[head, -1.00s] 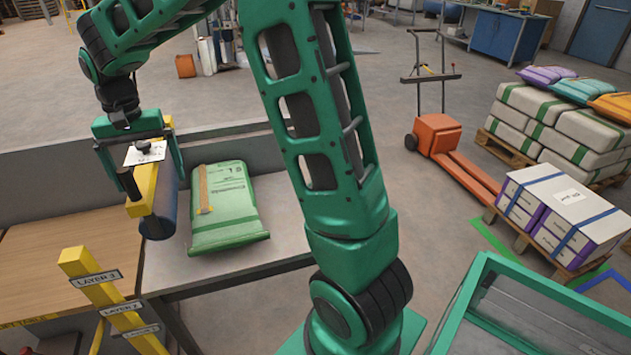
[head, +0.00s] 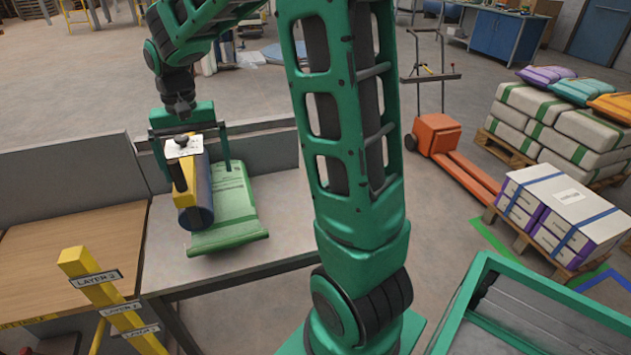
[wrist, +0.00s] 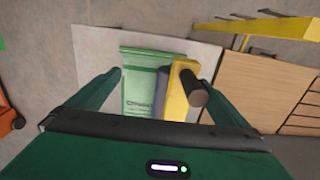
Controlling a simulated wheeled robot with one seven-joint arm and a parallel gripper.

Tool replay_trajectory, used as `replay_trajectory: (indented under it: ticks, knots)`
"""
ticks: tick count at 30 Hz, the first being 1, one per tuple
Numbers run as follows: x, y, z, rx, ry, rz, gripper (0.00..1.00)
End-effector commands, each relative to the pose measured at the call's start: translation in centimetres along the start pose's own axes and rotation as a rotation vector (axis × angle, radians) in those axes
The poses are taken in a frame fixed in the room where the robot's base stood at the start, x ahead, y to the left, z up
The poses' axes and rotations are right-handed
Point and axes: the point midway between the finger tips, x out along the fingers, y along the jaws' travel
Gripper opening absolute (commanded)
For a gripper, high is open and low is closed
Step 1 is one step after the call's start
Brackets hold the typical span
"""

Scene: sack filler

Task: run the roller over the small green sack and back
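The small green sack (head: 236,210) lies flat on the grey bench top; it also shows in the wrist view (wrist: 140,88). The roller (head: 196,203) has a blue cylinder, a yellow frame and a black handle. It overlaps the sack's left side in the head view; contact cannot be seen. My gripper (head: 192,158) is above, its two fingers wide apart with the roller between them. In the wrist view (wrist: 156,70) the roller (wrist: 182,88) is close to the right finger, with a clear gap to the left finger.
A yellow post with layer labels (head: 100,290) stands at the front left, beside a wooden table top (head: 75,240). A low grey wall (head: 70,180) runs behind the bench. An orange pallet truck (head: 440,135) and stacked sacks (head: 560,130) stand on the right.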

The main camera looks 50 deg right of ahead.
Motion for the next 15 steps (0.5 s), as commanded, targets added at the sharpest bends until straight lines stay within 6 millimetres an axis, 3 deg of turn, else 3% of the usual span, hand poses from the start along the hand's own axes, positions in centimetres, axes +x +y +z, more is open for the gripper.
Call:
replay_trajectory:
  ticks: [15]
  knots:
    - [0.0, 5.8, 0.0, 0.004, 0.000, 0.001, 0.97]
